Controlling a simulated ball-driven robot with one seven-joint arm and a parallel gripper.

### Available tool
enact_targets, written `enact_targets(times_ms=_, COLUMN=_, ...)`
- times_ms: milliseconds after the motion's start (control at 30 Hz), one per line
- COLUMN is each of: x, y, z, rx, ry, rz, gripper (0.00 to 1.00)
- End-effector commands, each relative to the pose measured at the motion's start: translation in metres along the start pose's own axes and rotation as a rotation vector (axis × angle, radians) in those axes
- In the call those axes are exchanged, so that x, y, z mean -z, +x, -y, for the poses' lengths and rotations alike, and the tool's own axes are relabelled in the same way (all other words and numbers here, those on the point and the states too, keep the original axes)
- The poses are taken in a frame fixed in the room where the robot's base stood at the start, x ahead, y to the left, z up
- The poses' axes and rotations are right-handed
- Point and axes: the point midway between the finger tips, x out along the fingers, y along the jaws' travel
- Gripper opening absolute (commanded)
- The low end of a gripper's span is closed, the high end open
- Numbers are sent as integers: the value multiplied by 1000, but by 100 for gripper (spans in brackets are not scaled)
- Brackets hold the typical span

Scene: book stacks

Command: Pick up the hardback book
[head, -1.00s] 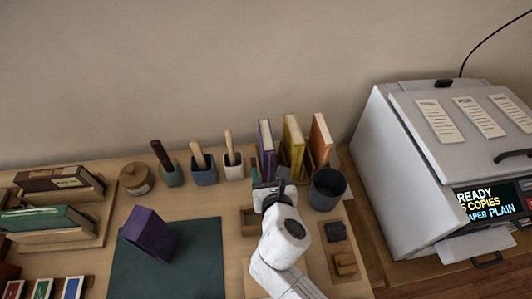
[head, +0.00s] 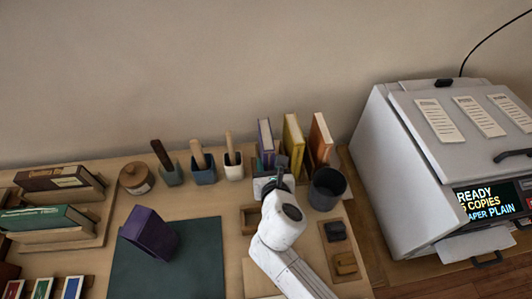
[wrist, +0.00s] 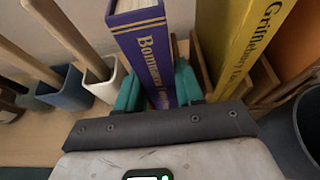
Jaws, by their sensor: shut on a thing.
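A purple hardback book (head: 265,136) with gold bands and pale page edges stands upright at the back of the desk. In the wrist view its purple spine (wrist: 152,62) carries yellow lettering. My gripper (head: 274,165) reaches to the lower part of this book. In the wrist view the teal fingers of my gripper (wrist: 160,88) lie on either side of the spine, shut on it. The book's lower end is hidden behind the gripper. I cannot tell whether it still touches its stand.
A yellow book (head: 293,138) and an orange book (head: 320,138) stand close on the right. A dark grey cup (head: 326,188) is right of my gripper. Brush pots, including a white one (head: 233,166), stand left.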

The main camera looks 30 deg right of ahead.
Motion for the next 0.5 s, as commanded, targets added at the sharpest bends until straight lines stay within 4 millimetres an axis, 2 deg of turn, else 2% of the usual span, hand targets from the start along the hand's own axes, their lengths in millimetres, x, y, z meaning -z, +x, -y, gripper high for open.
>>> enact_targets(times_ms=33, x=0, y=0, z=0, rx=0, ry=0, rz=0, gripper=15)
enact_targets(times_ms=200, x=0, y=0, z=0, rx=0, ry=0, rz=0, gripper=0)
enact_targets(times_ms=500, x=-1, y=0, z=0, rx=-1, ry=0, rz=3, gripper=0)
